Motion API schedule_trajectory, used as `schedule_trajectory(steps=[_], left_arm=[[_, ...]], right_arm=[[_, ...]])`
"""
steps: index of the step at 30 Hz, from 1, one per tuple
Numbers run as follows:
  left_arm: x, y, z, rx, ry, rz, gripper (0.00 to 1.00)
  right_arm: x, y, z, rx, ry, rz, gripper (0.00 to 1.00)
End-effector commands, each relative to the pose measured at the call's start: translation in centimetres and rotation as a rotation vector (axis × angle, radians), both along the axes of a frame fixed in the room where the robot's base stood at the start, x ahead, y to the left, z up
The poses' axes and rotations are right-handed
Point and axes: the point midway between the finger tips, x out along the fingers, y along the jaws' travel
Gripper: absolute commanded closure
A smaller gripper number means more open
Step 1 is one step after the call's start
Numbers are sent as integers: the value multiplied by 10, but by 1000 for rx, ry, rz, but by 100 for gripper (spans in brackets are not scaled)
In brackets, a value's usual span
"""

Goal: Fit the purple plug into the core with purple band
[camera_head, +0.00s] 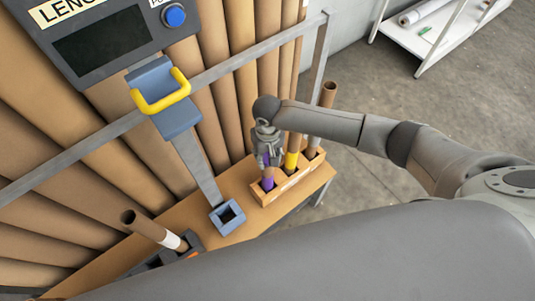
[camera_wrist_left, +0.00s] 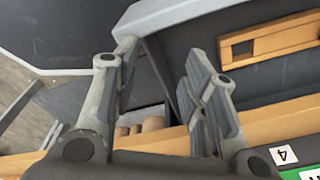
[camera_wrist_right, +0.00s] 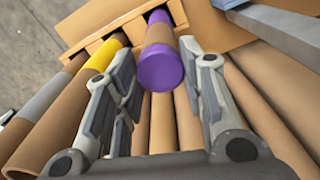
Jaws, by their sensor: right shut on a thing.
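My right gripper (camera_head: 266,158) points down over the wooden rack (camera_head: 283,188) in the head view. In the right wrist view its fingers (camera_wrist_right: 160,68) are shut on the purple plug (camera_wrist_right: 160,72). The core with the purple band (camera_wrist_right: 159,34) stands in the rack, and its purple band (camera_head: 267,184) shows low in the head view. The plug covers the core's top end, in line with it; I cannot tell how deep it sits. My left gripper (camera_wrist_left: 160,75) is open and empty in the left wrist view.
A yellow-banded core (camera_head: 291,160) and a grey-banded core (camera_head: 325,105) stand beside it in the rack. A white-banded core (camera_head: 155,232) leans in a dark holder. A blue square socket (camera_head: 227,216) is on the bench. A metal rail (camera_head: 235,68) runs behind.

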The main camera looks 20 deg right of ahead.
Motion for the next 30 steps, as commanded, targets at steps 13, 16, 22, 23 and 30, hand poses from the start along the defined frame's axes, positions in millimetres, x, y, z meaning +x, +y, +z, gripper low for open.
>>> schedule_trajectory(steps=[13, 16, 22, 23, 30], left_arm=[[0, 0, -1, 0, 0, 0, 60], [0, 0, -1, 0, 0, 0, 60], [-1, 0, -1, 0, 1, 0, 60], [-1, 0, -1, 0, 1, 0, 60], [-2, 2, -1, 3, 3, 0, 60]], right_arm=[[0, 0, -6, 0, -1, 0, 51], [0, 0, -6, 0, -1, 0, 38], [0, 0, -6, 0, 0, 0, 38], [0, 0, -6, 0, 0, 0, 38], [1, 1, 7, 2, -3, 1, 38]])
